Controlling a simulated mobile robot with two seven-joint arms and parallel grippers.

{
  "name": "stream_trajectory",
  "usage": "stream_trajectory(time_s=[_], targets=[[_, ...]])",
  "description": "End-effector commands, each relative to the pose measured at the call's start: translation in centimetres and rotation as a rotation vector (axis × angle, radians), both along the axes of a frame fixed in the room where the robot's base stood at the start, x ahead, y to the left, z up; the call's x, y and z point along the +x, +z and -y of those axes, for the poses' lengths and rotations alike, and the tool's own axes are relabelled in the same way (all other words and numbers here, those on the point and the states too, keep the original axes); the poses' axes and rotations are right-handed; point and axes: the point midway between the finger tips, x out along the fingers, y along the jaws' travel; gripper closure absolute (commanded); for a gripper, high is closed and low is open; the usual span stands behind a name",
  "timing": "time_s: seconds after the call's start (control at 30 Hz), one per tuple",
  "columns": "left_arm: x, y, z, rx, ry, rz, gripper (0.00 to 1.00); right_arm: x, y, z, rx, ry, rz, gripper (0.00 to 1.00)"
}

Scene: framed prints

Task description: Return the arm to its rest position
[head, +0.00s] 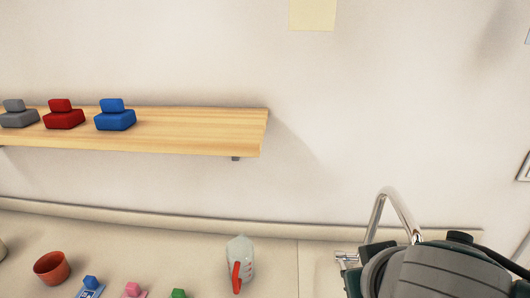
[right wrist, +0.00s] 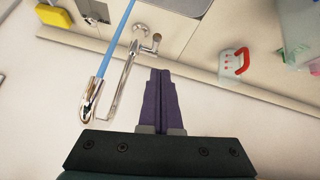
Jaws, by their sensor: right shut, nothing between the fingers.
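My right arm (head: 435,272) fills the lower right corner of the head view, in front of the tap. My right gripper (right wrist: 160,72) shows in the right wrist view with its purple fingers together and nothing between them. It points toward the counter edge beside the chrome tap (right wrist: 127,68) and appears apart from it. The tap's curved spout (head: 391,205) also shows behind my arm in the head view. My left arm and gripper are in neither view.
A wooden shelf (head: 190,132) holds a grey block (head: 18,119), a red block (head: 63,119) and a blue block (head: 115,120). The counter has a terracotta cup (head: 52,267) and a red-handled jug (head: 241,262). A yellow sponge (right wrist: 53,17) lies near the sink.

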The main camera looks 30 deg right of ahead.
Motion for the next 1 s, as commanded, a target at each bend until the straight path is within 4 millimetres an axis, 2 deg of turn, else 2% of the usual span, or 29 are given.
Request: stream_trajectory(time_s=[0.17,0.27,0.37,0.5,0.7,0.73,1.0], targets=[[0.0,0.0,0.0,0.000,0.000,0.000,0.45,0.0,0.0,0.0,0.001,0.001,-0.001,1.00],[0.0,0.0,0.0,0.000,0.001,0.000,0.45,-0.8,0.0,-0.8,0.018,0.025,-0.029,1.00],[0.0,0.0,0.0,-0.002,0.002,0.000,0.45,-3.0,0.3,-2.7,0.059,0.103,-0.109,1.00],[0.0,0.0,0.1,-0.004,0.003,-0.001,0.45,-7.3,1.7,-5.3,0.129,0.278,-0.237,1.00],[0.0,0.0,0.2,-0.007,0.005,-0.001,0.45,-12.7,4.9,-7.0,0.177,0.552,-0.338,1.00],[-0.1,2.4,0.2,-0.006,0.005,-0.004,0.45,-12.4,7.2,-6.9,0.171,0.554,-0.335,1.00],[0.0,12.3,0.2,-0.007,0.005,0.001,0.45,-12.2,16.8,-6.9,0.165,0.553,-0.335,1.00]])
